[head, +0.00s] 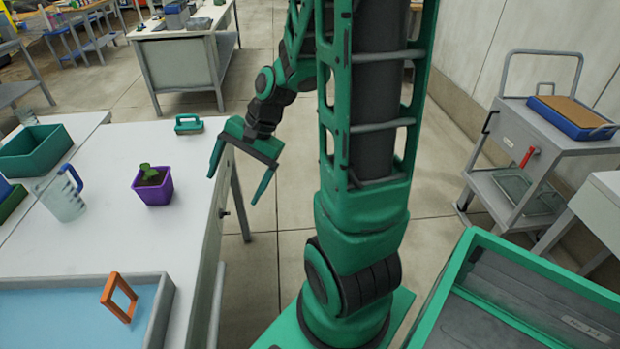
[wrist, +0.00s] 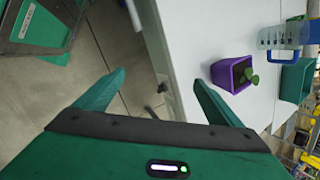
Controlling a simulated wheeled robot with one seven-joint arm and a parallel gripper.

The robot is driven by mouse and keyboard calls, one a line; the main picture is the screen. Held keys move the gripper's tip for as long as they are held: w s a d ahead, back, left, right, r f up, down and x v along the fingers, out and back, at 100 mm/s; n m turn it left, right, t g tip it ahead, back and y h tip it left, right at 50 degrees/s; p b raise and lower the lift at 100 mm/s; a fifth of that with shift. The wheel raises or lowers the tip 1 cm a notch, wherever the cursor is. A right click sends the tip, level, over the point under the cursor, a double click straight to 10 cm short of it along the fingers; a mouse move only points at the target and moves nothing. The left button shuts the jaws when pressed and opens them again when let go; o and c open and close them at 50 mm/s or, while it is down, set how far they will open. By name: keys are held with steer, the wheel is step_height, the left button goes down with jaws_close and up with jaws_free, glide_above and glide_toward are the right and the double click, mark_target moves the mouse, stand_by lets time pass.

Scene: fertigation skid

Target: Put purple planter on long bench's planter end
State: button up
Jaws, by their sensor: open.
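The purple planter (head: 153,186) with a small green plant stands upright on the white bench (head: 120,150) at the left in the head view. It also shows in the wrist view (wrist: 228,75), beyond the right fingertip. My gripper (head: 238,186) is open and empty. It hangs at the bench's right edge, to the right of the planter and apart from it. I cannot tell which part of the bench is its planter end.
A clear jug with a blue handle (head: 62,198) stands left of the planter. A green-handled item (head: 188,124) lies behind it. A blue-lined tray (head: 60,283) with an orange frame (head: 117,297) is in front. A grey cart (head: 545,150) stands at right.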

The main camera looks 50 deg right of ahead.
steer(key=s+d+r+n+g+h, duration=0.1)
steer(key=s+d+r+n+h, duration=0.1)
steer(key=s, duration=0.7)
steer(key=s+d+r+n+g+h, duration=0.2)
steer(key=s+d+r+n, duration=0.2)
steer(key=s, duration=0.6)
steer(key=shift+s+r+n, duration=0.2)
steer(key=shift+r+n, duration=0.35)
steer(key=shift+n, duration=0.15)
